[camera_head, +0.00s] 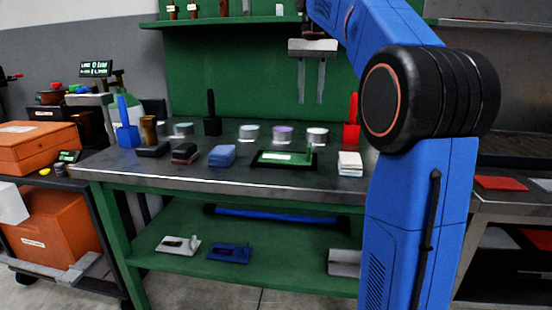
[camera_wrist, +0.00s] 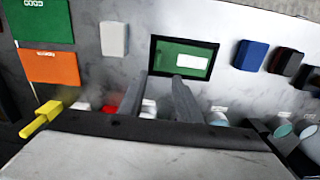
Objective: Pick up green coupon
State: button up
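A green flat piece with a pale label, which looks like the green coupon (camera_wrist: 181,58), lies inside a black rectangular frame (camera_wrist: 153,57) in the wrist view. In the head view the green piece (camera_head: 277,158) lies in the frame near the table's front edge. My gripper (camera_head: 312,101) hangs above the back of the table in the head view, its two fingers apart and empty. In the wrist view my gripper (camera_wrist: 160,83) has its fingertips near the frame's edge in the picture; height above the table cannot be judged there.
A white block (camera_head: 350,163) and a blue block (camera_head: 222,155) flank the frame. A red-handled tool (camera_head: 351,128) and several round tins (camera_head: 283,134) stand behind. Labelled green (camera_wrist: 40,22) and orange (camera_wrist: 50,66) sheets lie left in the wrist view.

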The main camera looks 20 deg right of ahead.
send_near(309, 145)
jog(key=f, duration=0.5)
jog(key=shift+w+a+f, duration=0.15)
jog(key=shift+w+f, duration=0.1)
jog(key=shift+w, duration=0.15)
jog(key=shift+s+d+f, duration=0.1)
jog(key=shift+s+f, duration=0.05)
jog(key=shift+f, duration=1.2)
jog(key=shift+s+d+f, duration=0.1)
jog(key=shift+f, duration=1.2)
grip_shut()
